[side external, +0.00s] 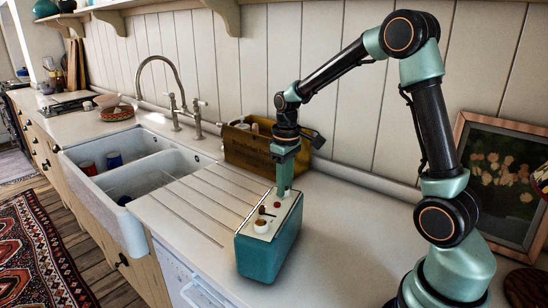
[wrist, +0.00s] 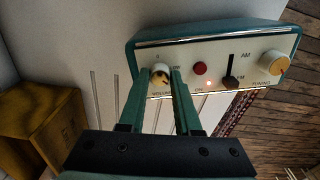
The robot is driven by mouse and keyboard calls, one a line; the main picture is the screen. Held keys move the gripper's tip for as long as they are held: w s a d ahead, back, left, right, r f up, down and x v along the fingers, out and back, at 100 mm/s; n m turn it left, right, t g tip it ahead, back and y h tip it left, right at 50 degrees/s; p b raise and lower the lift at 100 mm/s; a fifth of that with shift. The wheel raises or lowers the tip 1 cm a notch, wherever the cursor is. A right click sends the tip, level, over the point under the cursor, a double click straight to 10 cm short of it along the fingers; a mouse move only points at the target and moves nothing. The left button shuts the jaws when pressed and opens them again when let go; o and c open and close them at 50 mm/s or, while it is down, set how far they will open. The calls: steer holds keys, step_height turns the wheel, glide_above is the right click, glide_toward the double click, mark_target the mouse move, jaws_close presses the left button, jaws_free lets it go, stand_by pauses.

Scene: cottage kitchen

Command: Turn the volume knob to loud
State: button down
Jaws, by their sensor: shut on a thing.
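The teal radio (side external: 268,246) stands on the worktop, its pale control panel facing up. In the wrist view the radio (wrist: 150,32) fills the upper right. Its volume knob (wrist: 159,73) is cream with a dark centre, and "VOLUME" is printed beside it. My gripper (wrist: 160,76) is shut on the volume knob, one finger on either side. In the side view my gripper (side external: 285,190) reaches straight down to the panel's far end and hides the knob. The knob's exact pointer direction is too small to tell.
The panel also has a red button (wrist: 199,69), a dark slider (wrist: 231,80) and a tuning knob (wrist: 273,63). A wooden crate (side external: 240,152) stands behind the radio, close to my gripper. The double sink (side external: 185,162) is left, a framed picture (side external: 502,178) right. The ribbed drainer is clear.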

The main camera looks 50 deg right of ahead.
steer(key=m, duration=0.5)
steer(key=shift+m, duration=0.4)
steer(key=m, duration=0.4)
steer(key=shift+f+g, duration=0.1)
steer(key=shift+g, duration=0.2)
steer(key=m, duration=0.5)
steer(key=shift+m, duration=0.4)
steer(key=m, duration=0.4)
steer(key=shift+d, duration=0.1)
steer(key=shift+m, duration=0.3)
steer(key=c, duration=0.6)
jaws_free()
